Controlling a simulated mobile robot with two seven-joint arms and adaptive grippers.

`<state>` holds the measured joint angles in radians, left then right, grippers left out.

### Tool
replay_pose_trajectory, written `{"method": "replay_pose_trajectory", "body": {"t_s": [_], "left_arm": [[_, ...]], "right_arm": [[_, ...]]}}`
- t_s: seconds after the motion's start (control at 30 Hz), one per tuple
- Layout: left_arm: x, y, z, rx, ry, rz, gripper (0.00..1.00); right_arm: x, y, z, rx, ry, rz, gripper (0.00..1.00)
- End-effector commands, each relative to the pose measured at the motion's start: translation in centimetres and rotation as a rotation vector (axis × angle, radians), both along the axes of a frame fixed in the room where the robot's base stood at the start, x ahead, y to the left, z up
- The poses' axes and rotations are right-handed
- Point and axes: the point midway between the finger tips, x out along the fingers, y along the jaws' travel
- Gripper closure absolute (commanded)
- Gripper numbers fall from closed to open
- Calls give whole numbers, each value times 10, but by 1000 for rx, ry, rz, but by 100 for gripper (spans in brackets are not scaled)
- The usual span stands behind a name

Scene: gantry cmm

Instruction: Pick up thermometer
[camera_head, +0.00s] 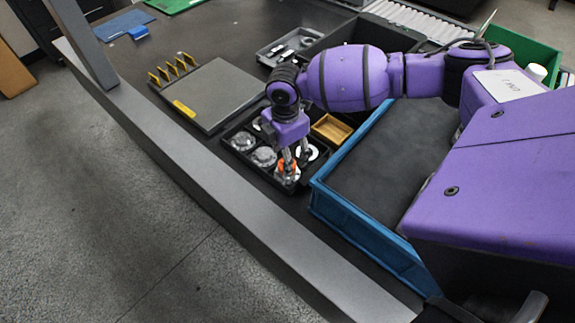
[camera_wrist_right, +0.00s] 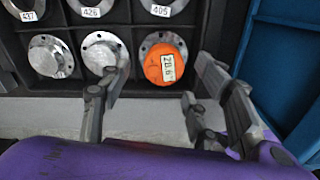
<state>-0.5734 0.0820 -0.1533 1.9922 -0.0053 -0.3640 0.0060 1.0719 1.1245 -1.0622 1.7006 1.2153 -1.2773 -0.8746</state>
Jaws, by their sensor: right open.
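The thermometer (camera_wrist_right: 165,63), an orange round piece with a white numbered display, sits on a silver flanged disc in a compartment of a black tray (camera_wrist_right: 230,35). In the head view, the thermometer (camera_head: 286,166) shows orange around my right gripper's fingers. My right gripper (camera_head: 291,158) points down over the black tray (camera_head: 296,187). In the wrist view, the right gripper (camera_wrist_right: 157,68) is open, with one finger to the left of the thermometer and the other to its right. Nothing is held between them. My left gripper is not in view.
Several silver discs (camera_wrist_right: 50,56) with number labels fill neighbouring compartments. A blue-walled bin (camera_head: 365,232) stands close to the right. A grey plate (camera_head: 210,95) with yellow pieces lies behind left. A grey beam (camera_head: 190,170) runs along the front.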

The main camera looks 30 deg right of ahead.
Motion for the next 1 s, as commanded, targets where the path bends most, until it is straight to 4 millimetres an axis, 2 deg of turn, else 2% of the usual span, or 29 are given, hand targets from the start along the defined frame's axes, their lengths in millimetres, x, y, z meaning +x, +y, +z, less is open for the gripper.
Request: {"method": "replay_pose_trajectory", "body": {"t_s": [0.1, 0.2, 0.47, 0.57, 0.83, 0.9, 1.0], "left_arm": [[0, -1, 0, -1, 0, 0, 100], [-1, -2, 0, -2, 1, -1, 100], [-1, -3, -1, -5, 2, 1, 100], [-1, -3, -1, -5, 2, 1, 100], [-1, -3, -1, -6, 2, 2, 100], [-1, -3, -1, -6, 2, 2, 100], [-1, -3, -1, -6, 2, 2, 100]], "right_arm": [[-1, -1, -19, 1, 2, 0, 44], [-1, -1, -29, 0, 1, 0, 44], [-1, -1, -33, 0, 0, 0, 44], [-1, -1, -33, 0, 0, 0, 54], [-1, -1, -33, 0, 0, 0, 90], [0, -1, -32, 0, -1, 0, 96], [0, -1, -32, 0, -1, 0, 96]]}}
